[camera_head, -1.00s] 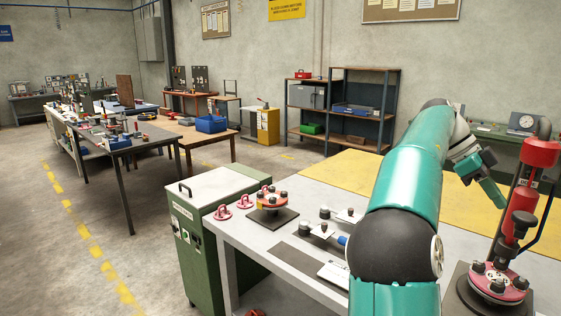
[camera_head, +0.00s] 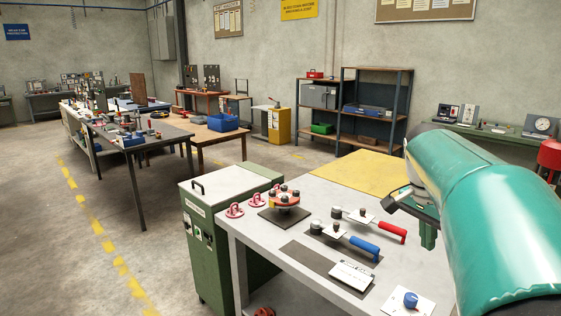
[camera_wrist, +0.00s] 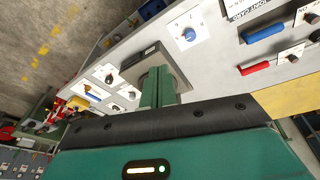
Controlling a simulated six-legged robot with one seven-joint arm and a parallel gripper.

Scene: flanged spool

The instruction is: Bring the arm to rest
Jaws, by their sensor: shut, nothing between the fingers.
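My gripper (camera_wrist: 158,88) shows in the wrist view as two green fingers pressed together, with nothing between them. In the head view the gripper (camera_head: 428,237) hangs below my arm, above the right part of the grey bench (camera_head: 313,194). A red flanged piece with dark knobs (camera_head: 284,197) sits on a dark square base at the bench's left end, apart from my gripper. In the wrist view a dark square plate (camera_wrist: 178,57) lies beyond the fingertips, partly hidden by them. My arm's upper part covers the right of the head view.
Red-handled (camera_head: 390,231) and blue-handled (camera_head: 363,246) tools, a white card (camera_head: 351,275) and a blue knob (camera_head: 411,299) lie on the bench. A green cabinet (camera_head: 208,245) stands at its left end. A red part (camera_head: 550,155) shows behind my arm.

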